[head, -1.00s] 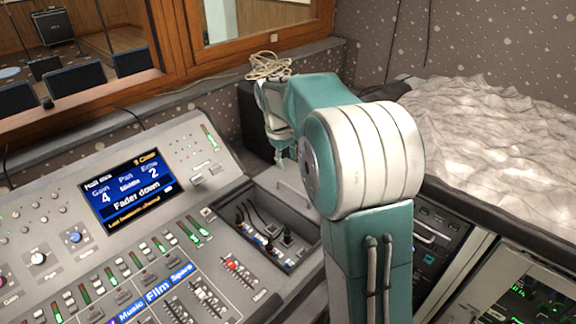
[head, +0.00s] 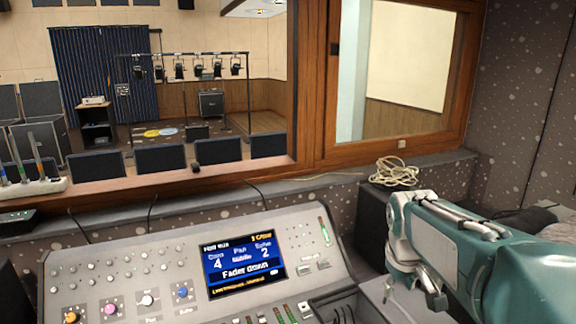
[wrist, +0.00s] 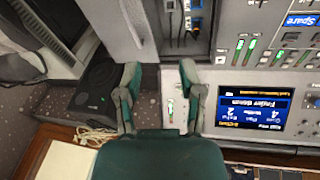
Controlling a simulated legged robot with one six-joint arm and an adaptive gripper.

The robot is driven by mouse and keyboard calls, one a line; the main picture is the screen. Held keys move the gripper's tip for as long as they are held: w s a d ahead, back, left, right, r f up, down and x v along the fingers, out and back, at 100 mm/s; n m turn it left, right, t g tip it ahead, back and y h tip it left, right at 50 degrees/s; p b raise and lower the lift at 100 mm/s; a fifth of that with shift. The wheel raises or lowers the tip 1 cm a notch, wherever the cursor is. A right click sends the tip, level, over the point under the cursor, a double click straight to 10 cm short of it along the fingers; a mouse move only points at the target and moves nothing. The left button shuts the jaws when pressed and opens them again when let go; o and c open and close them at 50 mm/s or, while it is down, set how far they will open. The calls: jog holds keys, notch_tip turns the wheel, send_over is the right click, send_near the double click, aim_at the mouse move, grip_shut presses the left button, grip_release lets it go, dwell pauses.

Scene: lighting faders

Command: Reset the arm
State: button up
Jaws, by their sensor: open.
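The grey mixing desk (head: 120,255) fills the lower left of the head view. Its blue screen (head: 243,265) reads "Fader down", with Gain 4 and Echo 2; the screen shows upside down in the wrist view (wrist: 250,105). My gripper (head: 432,302) is at the lower right of the head view, right of the desk, partly cut off by the frame edge. In the wrist view my gripper (wrist: 160,78) has its two fingers apart with nothing between them. Lit green faders (wrist: 245,50) show to its right, apart from the fingers.
A wooden window frame (head: 312,90) and a ledge (head: 300,195) run behind the desk. A cable recess (wrist: 190,22) lies beyond the fingers.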

jog(key=s+a+m+t, duration=0.1)
jog(key=s+a, duration=0.2)
jog(key=s, duration=0.6)
jog(key=s+a+f+m+t+y, duration=0.1)
jog(key=s+a+m+t, duration=0.1)
jog(key=s, duration=0.8)
jog(key=shift+a+f, duration=0.25)
jog(key=shift+a, duration=0.45)
